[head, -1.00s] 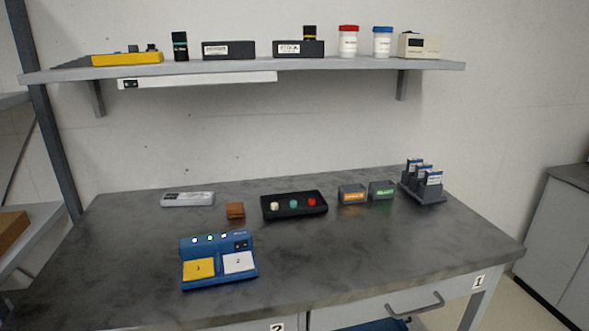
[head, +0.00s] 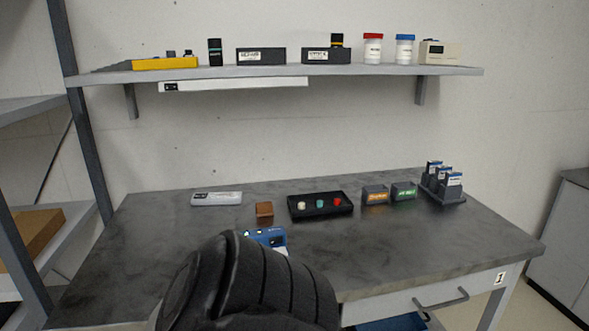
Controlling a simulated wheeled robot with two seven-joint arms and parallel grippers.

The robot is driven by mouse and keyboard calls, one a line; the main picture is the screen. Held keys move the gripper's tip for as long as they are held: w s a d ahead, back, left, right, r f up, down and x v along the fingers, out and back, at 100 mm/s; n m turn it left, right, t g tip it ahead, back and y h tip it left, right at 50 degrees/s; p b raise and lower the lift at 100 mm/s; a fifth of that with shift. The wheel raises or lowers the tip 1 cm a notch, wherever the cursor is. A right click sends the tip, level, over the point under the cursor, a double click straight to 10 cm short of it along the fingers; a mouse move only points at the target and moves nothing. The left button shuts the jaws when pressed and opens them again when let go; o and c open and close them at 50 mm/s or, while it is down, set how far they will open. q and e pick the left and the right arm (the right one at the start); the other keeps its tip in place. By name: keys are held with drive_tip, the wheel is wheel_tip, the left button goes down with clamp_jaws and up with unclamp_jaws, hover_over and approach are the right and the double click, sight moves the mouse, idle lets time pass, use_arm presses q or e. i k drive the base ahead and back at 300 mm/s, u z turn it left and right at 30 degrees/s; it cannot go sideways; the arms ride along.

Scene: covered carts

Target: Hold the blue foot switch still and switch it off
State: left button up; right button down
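The blue foot switch (head: 265,237) sits on the grey workbench (head: 420,235), front of centre. Only its back edge shows, with lit indicators on the left and a dark part on the right. A black ribbed part of my own arm covers the rest, including its yellow and white pedals. Neither gripper's fingers show in the head view, so I cannot see any contact with the switch.
Behind the switch are a small brown block (head: 264,209), a black tray with three coloured knobs (head: 320,213), a pale grey device (head: 217,198), two labelled boxes (head: 375,195) and a card rack (head: 447,198). A loaded shelf (head: 300,72) hangs above. The bench's right front is clear.

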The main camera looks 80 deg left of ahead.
sight(276, 241)
drive_tip(key=k, duration=0.85)
drive_tip(key=u, duration=0.6)
